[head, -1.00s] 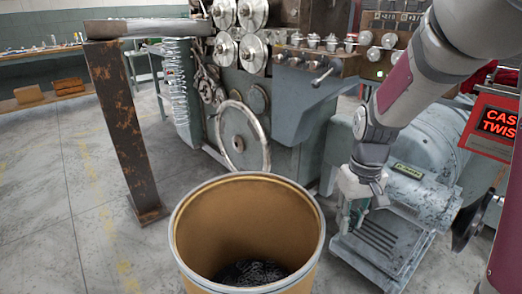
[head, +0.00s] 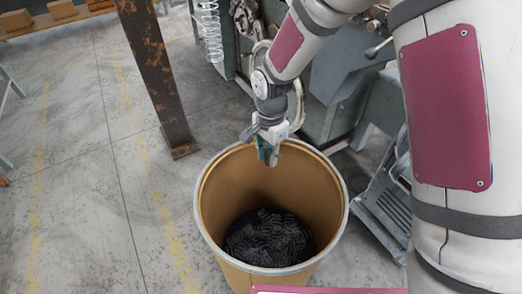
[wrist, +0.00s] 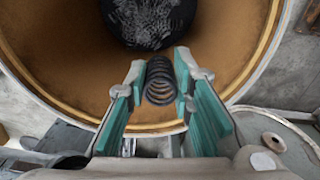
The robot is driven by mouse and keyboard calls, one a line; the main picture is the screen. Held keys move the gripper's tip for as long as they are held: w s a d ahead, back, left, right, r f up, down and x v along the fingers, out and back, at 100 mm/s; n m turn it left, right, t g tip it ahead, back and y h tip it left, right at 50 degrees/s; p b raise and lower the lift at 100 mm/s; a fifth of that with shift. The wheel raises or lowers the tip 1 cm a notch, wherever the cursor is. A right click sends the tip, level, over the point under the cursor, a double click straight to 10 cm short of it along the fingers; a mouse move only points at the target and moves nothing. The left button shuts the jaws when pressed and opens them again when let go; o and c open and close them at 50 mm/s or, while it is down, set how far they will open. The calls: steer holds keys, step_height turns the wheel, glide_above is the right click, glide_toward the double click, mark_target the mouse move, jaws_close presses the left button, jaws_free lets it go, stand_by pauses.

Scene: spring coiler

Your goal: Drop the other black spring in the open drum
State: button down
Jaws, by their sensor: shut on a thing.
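The open drum (head: 215,205) is a brown fibre barrel with a pale metal rim, standing on the floor. A heap of black springs (head: 268,238) lies at its bottom, and the heap also shows in the wrist view (wrist: 150,18). My gripper (head: 268,158) is over the drum's far rim, pointing down. In the wrist view my gripper (wrist: 160,88) is shut on a black spring (wrist: 160,82), a small dark coil between the teal finger pads. The spring shows over the near inner wall and rim of the drum in that view. In the head view the spring is not clear.
A rusty steel post (head: 155,75) stands behind the drum to the left. The green-grey coiling machine (head: 345,65) is behind the drum to the right, with a grey slotted base (head: 385,210) beside the drum. The floor at left is clear.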

steer(key=shift+m, duration=0.3)
steer(key=f+b, duration=0.1)
steer(key=a+f+b, duration=0.1)
steer(key=f, duration=0.1)
steer(key=s+a+f+b, duration=0.1)
steer(key=f, duration=0.1)
steer(key=shift+a+f, duration=0.15)
steer(key=c, duration=1.3)
jaws_free()
step_height(320, 180, up, 12)
